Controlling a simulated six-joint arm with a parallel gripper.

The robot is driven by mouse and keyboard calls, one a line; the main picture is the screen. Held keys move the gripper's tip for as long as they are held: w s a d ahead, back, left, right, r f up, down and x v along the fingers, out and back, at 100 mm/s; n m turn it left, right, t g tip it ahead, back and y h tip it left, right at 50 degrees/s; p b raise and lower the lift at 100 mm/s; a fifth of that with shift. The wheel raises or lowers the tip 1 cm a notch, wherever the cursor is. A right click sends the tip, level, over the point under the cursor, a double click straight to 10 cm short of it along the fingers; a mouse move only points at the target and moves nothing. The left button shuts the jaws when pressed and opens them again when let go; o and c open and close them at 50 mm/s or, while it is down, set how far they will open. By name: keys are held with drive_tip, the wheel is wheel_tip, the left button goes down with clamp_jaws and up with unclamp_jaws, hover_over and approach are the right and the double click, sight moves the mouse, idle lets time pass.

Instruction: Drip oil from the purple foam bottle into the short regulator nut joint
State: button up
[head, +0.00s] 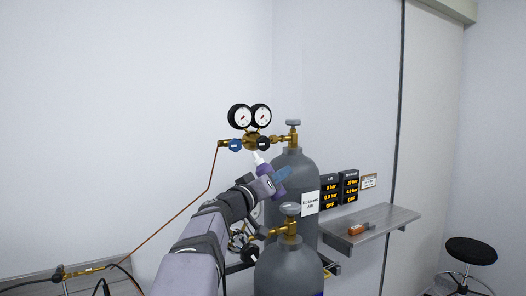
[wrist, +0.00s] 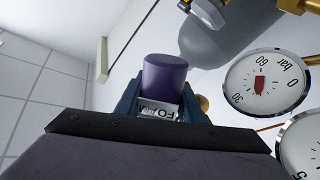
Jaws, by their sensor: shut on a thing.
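My gripper (head: 272,182) is shut on the purple foam bottle (head: 263,168), whose pale tip points up and left in the head view. In the wrist view the bottle's rounded purple end (wrist: 165,75) and part of its white label show between the blue fingers (wrist: 158,108). The upper regulator (head: 256,142), with two gauges, joins the rear cylinder's valve by a brass fitting (head: 281,140); the bottle is just below it. A lower brass fitting (head: 283,229) sits at the front cylinder's valve, its regulator partly hidden by my arm. Which joint is the short one is unclear.
The grey rear cylinder (head: 290,160) and front cylinder (head: 290,268) stand close to my gripper. A wall shelf (head: 385,228) at the right holds an orange item. A copper pipe (head: 210,182) runs down left. In the wrist view, gauges (wrist: 262,84) are close on the right.

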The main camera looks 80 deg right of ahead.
drive_tip(key=f+p, duration=0.1)
drive_tip(key=p, duration=0.2)
drive_tip(key=d+f+g+p, duration=0.1)
drive_tip(key=p, duration=0.1)
drive_tip(key=d+f+g+p, duration=0.1)
drive_tip(key=p, duration=0.2)
drive_tip(key=shift+s+f+m+y+p, duration=0.15)
drive_tip(key=shift+s+m+y+p, duration=0.15)
drive_tip(key=shift+s+m+p, duration=0.1)
drive_tip(key=shift+a, duration=0.1)
drive_tip(key=s+n+t+p, duration=0.1)
drive_tip(key=n, duration=0.3)
drive_tip(key=s+n+t+h+p, duration=0.1)
drive_tip(key=n+p, duration=0.1)
drive_tip(key=n, duration=0.2)
drive_tip(key=s+a+n+p, duration=0.1)
drive_tip(key=n+p, duration=0.1)
drive_tip(key=n, duration=0.3)
drive_tip(key=shift+t+h, duration=0.4)
drive_tip(key=shift+w+n, duration=0.1)
drive_tip(key=shift+n, duration=0.2)
